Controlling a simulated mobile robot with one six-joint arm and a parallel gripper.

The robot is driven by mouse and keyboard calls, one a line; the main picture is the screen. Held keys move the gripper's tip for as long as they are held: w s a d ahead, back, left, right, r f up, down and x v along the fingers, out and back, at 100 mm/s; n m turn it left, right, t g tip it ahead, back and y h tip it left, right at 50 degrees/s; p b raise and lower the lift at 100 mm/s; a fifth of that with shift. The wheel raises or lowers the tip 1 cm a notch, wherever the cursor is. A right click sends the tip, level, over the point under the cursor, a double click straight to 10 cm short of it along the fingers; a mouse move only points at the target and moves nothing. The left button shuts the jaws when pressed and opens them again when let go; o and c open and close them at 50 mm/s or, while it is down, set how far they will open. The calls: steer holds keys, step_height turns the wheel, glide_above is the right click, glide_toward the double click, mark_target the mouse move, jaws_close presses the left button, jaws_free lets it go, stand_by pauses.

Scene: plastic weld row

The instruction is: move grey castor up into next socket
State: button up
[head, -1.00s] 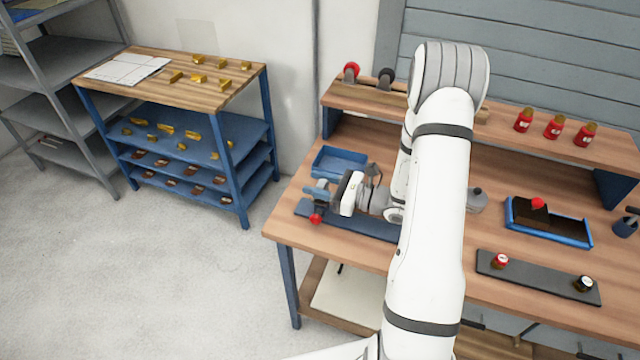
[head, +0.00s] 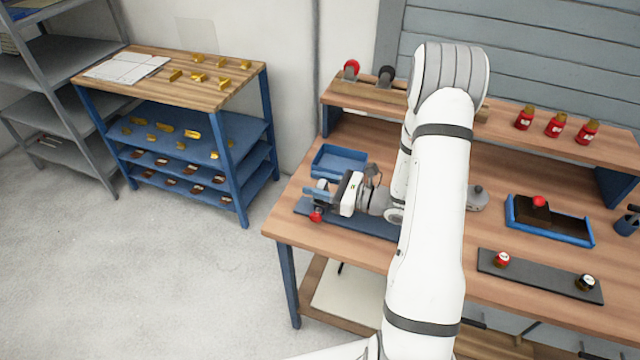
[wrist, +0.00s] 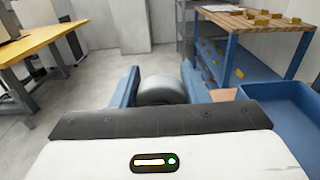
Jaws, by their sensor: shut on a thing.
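My gripper (wrist: 160,88) is shut on a grey rounded thing, apparently the grey castor (wrist: 162,91), which sits between its two blue fingers in the wrist view. In the head view my gripper (head: 319,195) is over the left end of a dark blue strip (head: 352,224) on the workbench. The castor is hard to make out there, and its lower part is hidden. I cannot tell whether it touches the strip. A red round thing (head: 316,216) shows just in front of the fingers. No socket can be made out clearly.
A blue tray (head: 340,161) lies close behind my gripper. A red castor-like thing (head: 351,69) and a black one (head: 386,76) are on the raised shelf. A dark rail (head: 540,276) and a blue bin (head: 550,222) are to the right. Open floor lies left of the bench.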

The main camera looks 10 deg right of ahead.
steer(key=o, duration=1.2)
steer(key=shift+c, duration=0.2)
steer(key=shift+o, duration=0.5)
steer(key=shift+o, duration=1.4)
steer(key=shift+w+r, duration=0.1)
steer(key=shift+r+p, duration=2.4)
steer(key=shift+r, duration=1.1)
steer(key=shift+f, duration=0.1)
